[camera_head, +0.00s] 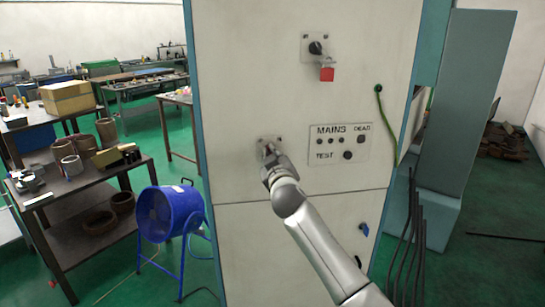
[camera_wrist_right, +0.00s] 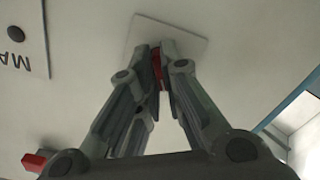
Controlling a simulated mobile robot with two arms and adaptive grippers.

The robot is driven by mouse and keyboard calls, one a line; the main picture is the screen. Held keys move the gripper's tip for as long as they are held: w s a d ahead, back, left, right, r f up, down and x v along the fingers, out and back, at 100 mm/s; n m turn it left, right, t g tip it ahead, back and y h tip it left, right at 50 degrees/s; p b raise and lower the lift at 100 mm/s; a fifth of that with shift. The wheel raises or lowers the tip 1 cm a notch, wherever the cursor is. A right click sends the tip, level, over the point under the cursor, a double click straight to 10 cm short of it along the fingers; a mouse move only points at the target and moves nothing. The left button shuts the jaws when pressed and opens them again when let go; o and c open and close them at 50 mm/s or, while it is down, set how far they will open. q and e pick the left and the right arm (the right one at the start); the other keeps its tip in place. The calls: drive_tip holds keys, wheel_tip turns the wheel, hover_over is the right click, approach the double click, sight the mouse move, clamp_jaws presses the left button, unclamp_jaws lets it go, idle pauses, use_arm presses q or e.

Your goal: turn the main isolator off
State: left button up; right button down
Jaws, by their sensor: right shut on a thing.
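A pale cabinet (camera_head: 240,60) carries two switch plates. The lower plate (camera_head: 260,140), left of the MAINS panel, also shows in the right wrist view (camera_wrist_right: 187,43). My right gripper (camera_head: 268,152) is at this lower plate, its fingers shut on a red handle (camera_wrist_right: 157,68), which they mostly hide. The upper plate (camera_head: 308,40) has a black rotary knob (camera_head: 315,48) with a red padlock (camera_head: 327,73) hanging below it. A red thing, likely this padlock (camera_wrist_right: 35,161), shows at the wrist view's lower left. My left gripper is out of view.
The MAINS panel (camera_head: 340,143), with indicators and TEST and DEAD labels, is just right of my gripper. A green cable (camera_head: 379,110) hangs at the cabinet's right. A blue fan (camera_head: 168,213) and a cluttered bench (camera_head: 75,190) stand left. Dark rods (camera_head: 415,235) stand at lower right.

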drive_tip(key=c, duration=1.6)
unclamp_jaws()
drive_tip(key=shift+s, duration=0.1)
drive_tip(key=s+d, duration=0.1)
drive_tip(key=s, duration=1)
drive_tip(key=shift+s+d, duration=0.35)
drive_tip(key=shift+d, duration=0.05)
drive_tip(key=shift+f, duration=0.1)
